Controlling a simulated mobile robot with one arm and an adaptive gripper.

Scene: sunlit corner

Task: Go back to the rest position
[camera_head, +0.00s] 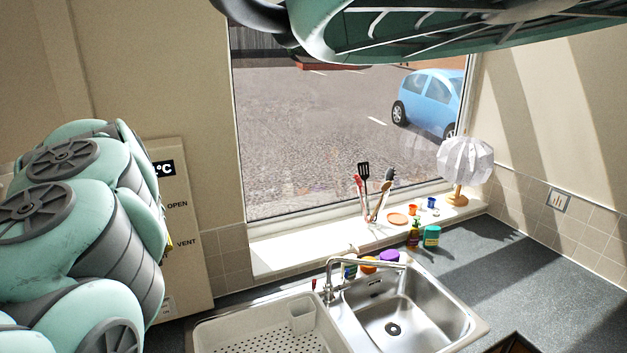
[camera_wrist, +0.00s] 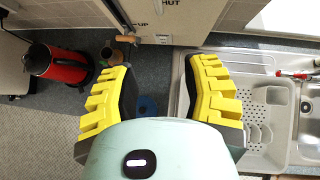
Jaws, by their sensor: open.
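My gripper (camera_wrist: 160,95) shows in the wrist view as two yellow-toothed fingers spread wide apart, with nothing between them. It hangs over the grey counter (camera_wrist: 160,68), between the red kettle on the left and the draining rack on the right. In the head view my gripper cannot be made out; green and grey links of my arm fill the left side and the top edge.
A red kettle (camera_wrist: 65,65) stands on the counter beside small pots (camera_wrist: 112,55). A white draining rack (camera_wrist: 262,110) sits by the steel sink (camera_head: 410,303). Utensils (camera_head: 372,190) and a white lamp (camera_head: 466,160) stand on the windowsill. The right counter (camera_head: 520,270) is mostly clear.

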